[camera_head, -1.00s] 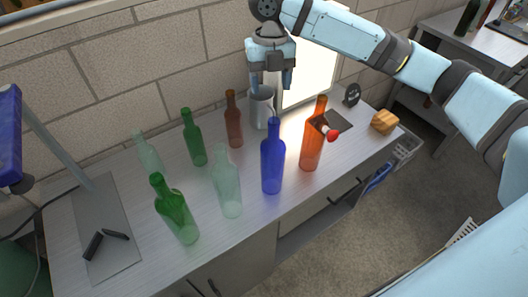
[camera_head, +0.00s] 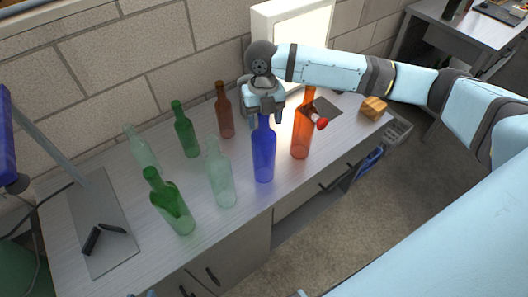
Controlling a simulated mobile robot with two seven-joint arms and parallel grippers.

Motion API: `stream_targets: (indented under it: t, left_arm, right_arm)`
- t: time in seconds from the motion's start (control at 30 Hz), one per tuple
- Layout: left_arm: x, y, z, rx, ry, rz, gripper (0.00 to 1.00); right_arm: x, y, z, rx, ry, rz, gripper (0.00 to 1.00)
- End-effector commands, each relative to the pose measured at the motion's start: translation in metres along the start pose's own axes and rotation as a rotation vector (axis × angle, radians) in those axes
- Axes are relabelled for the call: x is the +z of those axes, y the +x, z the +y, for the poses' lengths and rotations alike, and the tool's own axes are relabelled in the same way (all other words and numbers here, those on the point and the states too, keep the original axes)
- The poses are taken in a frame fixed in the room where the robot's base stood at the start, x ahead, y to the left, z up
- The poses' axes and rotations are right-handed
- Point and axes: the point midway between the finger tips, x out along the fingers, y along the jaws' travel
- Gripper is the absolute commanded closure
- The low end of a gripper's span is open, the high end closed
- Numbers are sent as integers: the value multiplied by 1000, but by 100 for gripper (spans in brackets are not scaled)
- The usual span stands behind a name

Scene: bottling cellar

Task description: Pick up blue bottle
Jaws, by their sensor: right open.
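The blue bottle (camera_head: 264,155) stands upright near the front edge of the counter in the head view. My right gripper (camera_head: 264,117) is over the top of the bottle, pointing down, with its jaws open. Its fingers appear to be on either side of the bottle's neck, and the mouth of the bottle is hidden by the gripper. I cannot tell whether the fingers touch the glass. My left gripper is not in view.
An orange bottle (camera_head: 301,138) stands close at right, with a red-tipped object (camera_head: 321,124) beside it. A wooden block (camera_head: 373,108) lies right.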

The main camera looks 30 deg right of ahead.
Motion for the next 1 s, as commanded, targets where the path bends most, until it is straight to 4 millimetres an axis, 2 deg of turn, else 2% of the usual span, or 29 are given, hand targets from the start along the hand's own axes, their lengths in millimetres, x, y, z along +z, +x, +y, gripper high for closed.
stream_targets:
  t: [0.27,0.37,0.53,0.57,1.0]
  left_arm:
    - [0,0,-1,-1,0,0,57]
    - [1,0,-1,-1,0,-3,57]
    - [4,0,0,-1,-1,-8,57]
    - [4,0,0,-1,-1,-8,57]
    - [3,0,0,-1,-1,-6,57]
  right_arm:
    - [0,5,0,0,-1,-1,38]
    - [0,5,0,0,-1,-1,57]
    - [0,5,0,0,-1,-1,96]
    - [0,5,0,0,-1,-1,100]
    - [0,1,0,1,-1,-2,100]
